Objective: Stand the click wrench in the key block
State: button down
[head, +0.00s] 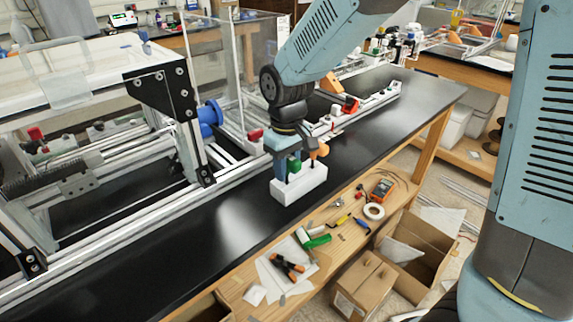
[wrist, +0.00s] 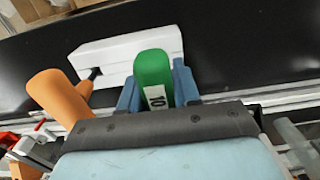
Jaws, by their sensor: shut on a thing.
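The white key block (head: 300,187) stands on the black bench top near its front edge; it also shows in the wrist view (wrist: 113,55). My gripper (head: 286,168) is shut on a green-handled tool (head: 294,164), which I take for the click wrench. In the wrist view the green handle (wrist: 153,70), marked 10, sits between my blue fingers (wrist: 156,88), over the block's right part. Its lower end is hidden, so I cannot tell whether it is in a hole. An orange-handled tool (head: 319,150) stands in the block beside it, its dark shaft entering the block.
An aluminium extrusion frame (head: 130,215) runs along the bench behind the block. A lower wooden shelf in front holds orange-handled pliers (head: 288,267), a tape roll (head: 374,211) and a multimeter (head: 383,188). The black top (head: 200,240) left of the block is clear.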

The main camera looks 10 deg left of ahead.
jog(key=c, duration=0.7)
grip_release()
notch_tip(320, 180, up, 13)
jog(key=shift+r, duration=0.15)
jog(key=s+d+r+m+t, duration=0.1)
jog(key=d+r+m, duration=0.15)
jog(key=d, duration=0.65)
jog(key=s+d+r+m+t, duration=0.1)
jog(key=d+r+m, duration=0.15)
jog(key=d, duration=0.55)
jog(key=s+d+m+t, duration=0.1)
jog(key=s+d, duration=0.2)
jog(key=d, duration=0.1)
jog(key=s+d+m+t, duration=0.1)
jog(key=s+d+m, duration=0.1)
jog(key=d, duration=0.3)
jog(key=s+d+m+t, duration=0.1)
jog(key=s+d, duration=0.3)
jog(key=shift+d+f+m+t, duration=0.15)
jog(key=shift+m+t, duration=0.15)
jog(key=shift+m, duration=0.1)
